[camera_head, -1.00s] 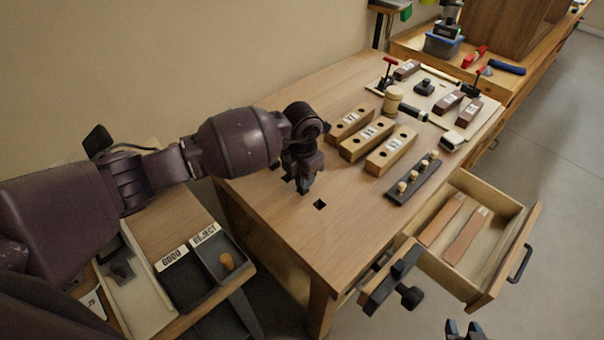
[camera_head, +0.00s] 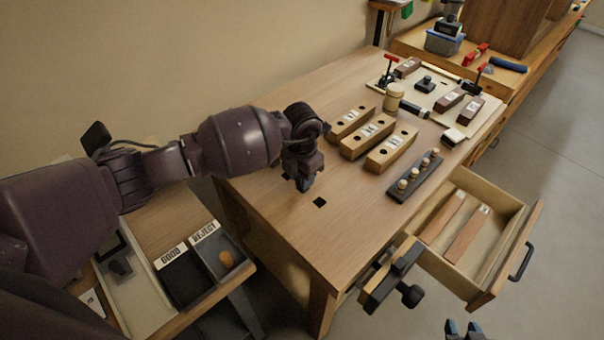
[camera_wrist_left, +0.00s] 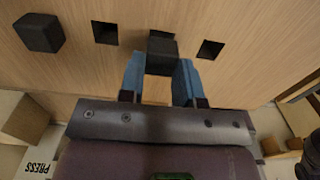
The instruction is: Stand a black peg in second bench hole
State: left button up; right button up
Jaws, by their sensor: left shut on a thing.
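My left gripper (camera_head: 303,184) is over the near left part of the bench top, pointing down. In the left wrist view its blue fingers (camera_wrist_left: 161,80) are shut on a black peg (camera_wrist_left: 162,48). The held peg lies in line between two square holes, one on the left (camera_wrist_left: 104,33) and one on the right (camera_wrist_left: 210,49). I cannot tell whether its lower end is inside a hole. Another black peg (camera_wrist_left: 40,33) stands at the far left. In the head view one empty hole (camera_head: 320,202) shows beside the gripper. My right gripper (camera_head: 463,330) is at the bottom edge, its fingertips apart.
Wooden blocks with holes (camera_head: 378,144) and a dark strip with light pegs (camera_head: 414,179) stand farther right. An open drawer (camera_head: 502,268) and a vise (camera_head: 392,277) jut from the bench front. Good and reject bins (camera_head: 186,285) are at lower left. The bench near the hole is clear.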

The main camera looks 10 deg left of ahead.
jog(key=shift+s, duration=0.15)
pick_arm(q)
jog(key=shift+f, duration=0.3)
pick_arm(e)
jog(key=shift+s+d+f, duration=0.1)
jog(key=shift+s+f, duration=0.25)
jog(key=shift+f, duration=0.2)
pick_arm(q)
jog(key=shift+f, duration=0.1)
pick_arm(e)
jog(key=shift+w+r, duration=0.2)
jog(key=shift+w, duration=0.25)
pick_arm(q)
jog(key=shift+f+b, duration=0.25)
jog(key=shift+b, duration=0.05)
pick_arm(e)
jog(key=shift+s+f, duration=0.15)
pick_arm(q)
jog(key=o, duration=1.2)
pick_arm(e)
jog(key=shift+s+f, duration=0.1)
jog(key=shift+s, duration=0.1)
